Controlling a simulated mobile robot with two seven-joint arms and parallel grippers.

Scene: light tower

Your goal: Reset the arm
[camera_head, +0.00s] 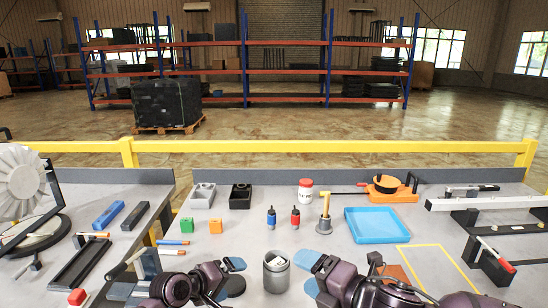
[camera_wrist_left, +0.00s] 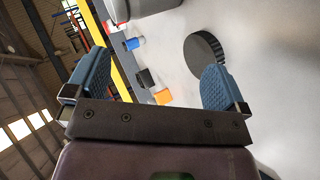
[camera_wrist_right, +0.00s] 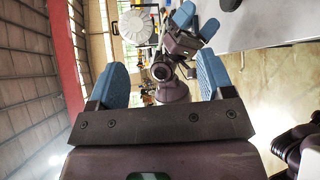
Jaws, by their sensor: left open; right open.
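My left gripper (camera_head: 235,276) is low in the head view, left of a grey cylindrical container. In the left wrist view its two blue fingers (camera_wrist_left: 155,85) stand wide apart with nothing between them. My right gripper (camera_head: 311,272) is right of the same container, its blue fingers pointing toward it. In the right wrist view its fingers (camera_wrist_right: 161,80) are also wide apart and empty. That view also shows my left arm with its blue fingers spread. Both grippers appear raised off the worktable (camera_head: 270,232).
The grey container (camera_head: 277,277) stands between the grippers. Behind are a blue tray (camera_head: 376,226), red and blue bottles (camera_head: 295,216), a white jar with a red lid (camera_head: 305,190), and coloured blocks. A dark round disc (camera_wrist_left: 205,57) lies near my left gripper. A yellow rail (camera_head: 330,147) runs behind.

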